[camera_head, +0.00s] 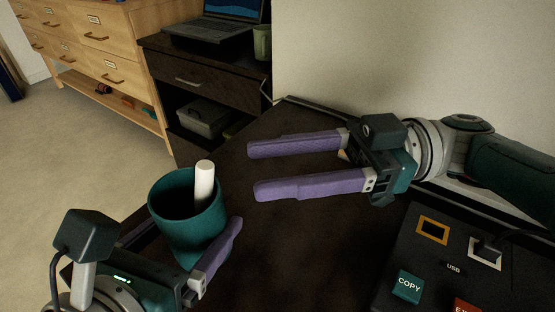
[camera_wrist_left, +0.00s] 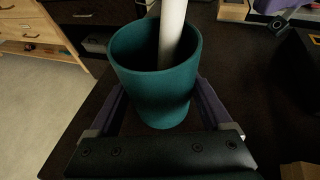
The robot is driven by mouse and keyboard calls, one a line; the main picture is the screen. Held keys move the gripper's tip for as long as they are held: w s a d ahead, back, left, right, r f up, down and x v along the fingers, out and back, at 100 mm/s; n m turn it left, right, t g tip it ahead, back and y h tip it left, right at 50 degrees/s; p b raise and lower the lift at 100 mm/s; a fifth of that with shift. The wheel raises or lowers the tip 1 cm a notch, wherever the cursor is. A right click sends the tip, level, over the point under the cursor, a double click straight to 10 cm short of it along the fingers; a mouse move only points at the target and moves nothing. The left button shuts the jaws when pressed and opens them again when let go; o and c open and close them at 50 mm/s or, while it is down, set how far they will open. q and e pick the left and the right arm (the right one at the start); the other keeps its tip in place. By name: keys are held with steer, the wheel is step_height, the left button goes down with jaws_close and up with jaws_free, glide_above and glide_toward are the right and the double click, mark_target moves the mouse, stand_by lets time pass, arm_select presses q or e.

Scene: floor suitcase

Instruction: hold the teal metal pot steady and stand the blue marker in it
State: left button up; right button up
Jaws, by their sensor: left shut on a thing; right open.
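The teal metal pot (camera_head: 183,228) stands upright at the left end of the dark tabletop, mouth up. It fills the middle of the left wrist view (camera_wrist_left: 155,90). My left gripper (camera_head: 190,232) is shut on the pot, one purple finger on each side. A white marker-like stick (camera_head: 204,180) stands in the pot, tilted slightly, its upper end above the rim; it also shows in the left wrist view (camera_wrist_left: 172,32). I see no blue on it, and its lower end is hidden inside. My right gripper (camera_head: 254,170) is open and empty, right of the pot and apart from the stick.
A black panel (camera_head: 393,254) with COPY and USB labels lies at the front right. Behind are a dark cabinet (camera_head: 190,82) with a laptop (camera_head: 205,32) and green mug (camera_head: 262,42), and a wooden drawer unit (camera_head: 110,45). The tabletop between pot and panel is clear.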

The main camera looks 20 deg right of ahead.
stand_by(0.3)
arm_select(q)
steer(key=o, duration=1.3)
